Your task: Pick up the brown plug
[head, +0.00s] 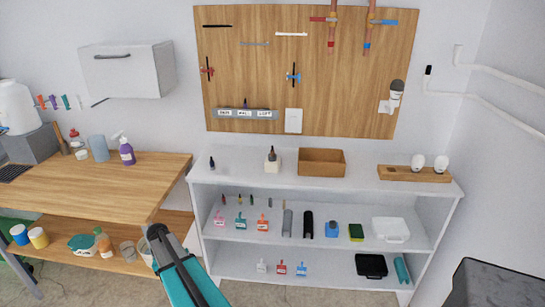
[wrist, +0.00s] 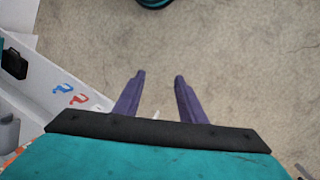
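A small brown item that may be the brown plug (head: 272,154) stands upright on a white block (head: 272,166) on the top of the white shelf unit. It is too small to be sure what it is. A small dark upright item (head: 211,163) stands further left on the same top. My gripper (wrist: 159,82) shows in the wrist view with its two purple fingers apart and nothing between them. It is over bare concrete floor, away from the brown item. In the head view my teal arm rises at the bottom, in front of the shelf unit's left end.
A cardboard-brown open box (head: 321,162) stands right of the white block, and a wooden tray (head: 414,175) with white items is further right. The shelf unit's lower shelves hold many small tools. A wooden workbench (head: 90,185) is at left. A dark box (head: 490,285) stands front right.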

